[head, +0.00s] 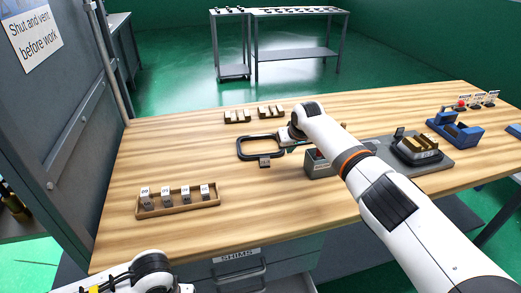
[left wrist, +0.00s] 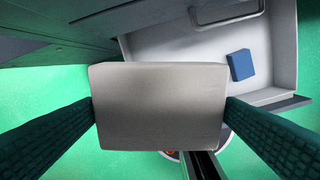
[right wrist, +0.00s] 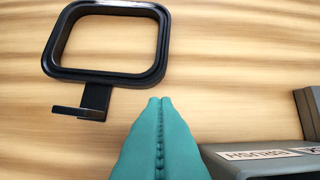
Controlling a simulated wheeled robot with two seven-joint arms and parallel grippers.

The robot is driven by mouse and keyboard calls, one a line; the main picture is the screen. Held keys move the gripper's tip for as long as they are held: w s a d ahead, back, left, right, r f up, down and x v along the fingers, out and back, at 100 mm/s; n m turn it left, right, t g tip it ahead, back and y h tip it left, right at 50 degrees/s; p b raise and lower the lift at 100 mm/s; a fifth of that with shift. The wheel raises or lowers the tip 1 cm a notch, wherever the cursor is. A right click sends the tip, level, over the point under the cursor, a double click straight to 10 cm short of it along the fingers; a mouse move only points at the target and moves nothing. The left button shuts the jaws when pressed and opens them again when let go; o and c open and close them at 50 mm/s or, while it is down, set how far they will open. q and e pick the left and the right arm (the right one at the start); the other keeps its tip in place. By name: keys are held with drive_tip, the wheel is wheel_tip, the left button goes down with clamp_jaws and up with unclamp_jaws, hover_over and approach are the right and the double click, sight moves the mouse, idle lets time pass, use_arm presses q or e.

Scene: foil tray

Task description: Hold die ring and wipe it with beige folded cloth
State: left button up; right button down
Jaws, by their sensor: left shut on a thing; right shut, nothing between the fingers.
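A grey-beige, flat, round-cornered rectangular piece (left wrist: 160,105), which looks like the folded cloth, is between the fingers of my left gripper (left wrist: 160,112). The left gripper is shut on it, beside an open drawer. In the head view only part of my left arm shows, at the bottom left. A black rounded-rectangular ring (head: 241,146) with a tab lies on the table; it may be the die ring. It also shows in the right wrist view (right wrist: 106,76). My right gripper (right wrist: 160,101) is shut and empty, with its tips just right of the tab, apart from it.
The open drawer (left wrist: 282,40) holds a blue block (left wrist: 240,65). A wooden tray (head: 178,208) with several labelled blocks stands at the table's left. A grey box (head: 319,169) stands near the right gripper. A blue fixture (head: 455,132) is at right. The table's front middle is clear.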

use_arm(q)
drive_tip(key=shift+f+b, duration=1.25)
use_arm(e)
drive_tip(key=shift+f, duration=1.75)
use_arm(q)
drive_tip(key=shift+r, duration=0.1)
wheel_tip(320, 180, up, 5)
drive_tip(key=p, duration=0.5)
drive_tip(key=shift+r+p, duration=0.2)
drive_tip(key=shift+p, duration=0.1)
use_arm(e)
wheel_tip(320, 180, up, 6)
drive_tip(key=shift+r, duration=0.1)
use_arm(q)
drive_tip(key=shift+r+p, duration=0.3)
drive_tip(key=shift+f+b, duration=0.3)
drive_tip(key=shift+f, duration=0.05)
use_arm(e)
drive_tip(key=v, duration=1.2)
